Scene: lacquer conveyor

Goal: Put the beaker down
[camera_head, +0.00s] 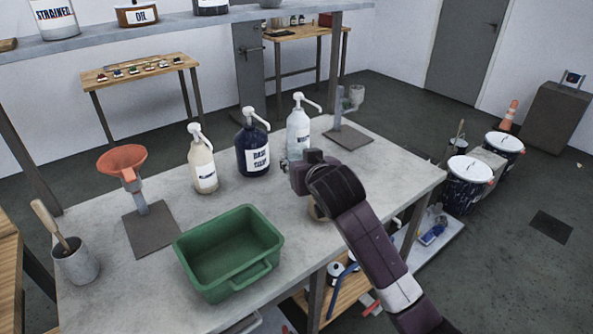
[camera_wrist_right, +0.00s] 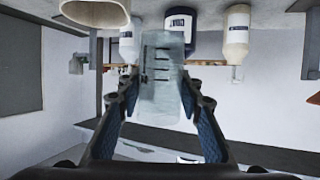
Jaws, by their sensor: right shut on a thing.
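The beaker (camera_wrist_right: 160,92) is clear with dark graduation marks. It shows in the right wrist view between the two fingers of my right gripper (camera_wrist_right: 158,84), which is shut on it. That view appears upside down. In the head view my right gripper (camera_head: 299,175) is over the right part of the grey table (camera_head: 220,195), near the pump bottles. There my own wrist and arm hide the fingertips and most or all of the beaker, so its gap to the tabletop cannot be told. My left gripper is out of view.
Pump bottles, cream (camera_head: 203,172), dark blue (camera_head: 252,155) and clear (camera_head: 298,130), stand behind the gripper. A green bin (camera_head: 225,262) is at front centre. An orange funnel stand (camera_head: 122,162) and a cup (camera_head: 75,263) are left. A metal stand (camera_head: 348,135) is back right.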

